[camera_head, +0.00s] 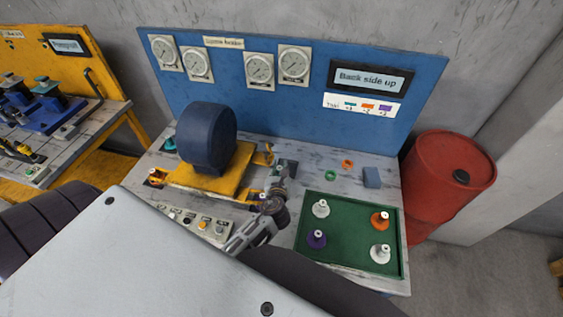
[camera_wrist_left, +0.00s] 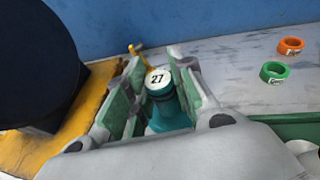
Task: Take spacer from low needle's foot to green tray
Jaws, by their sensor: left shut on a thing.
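My left gripper (camera_head: 283,176) is at the right side of the yellow motor plate (camera_head: 190,180), beside its back right corner. In the left wrist view its fingers (camera_wrist_left: 158,95) are shut on a teal spacer (camera_wrist_left: 165,113) with a white top marked 27. The spacer's lower end is hidden, so I cannot tell whether it touches the bench. The green tray (camera_head: 342,270) lies at the front right, apart from the gripper. The gauges (camera_head: 260,70) hang on the blue board; their needles are too small to read. My right gripper is not in view.
The dark blue motor (camera_head: 207,137) stands left of the gripper. Several spacers stand in the tray, including an orange one (camera_head: 380,219) and a purple one (camera_head: 316,239).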

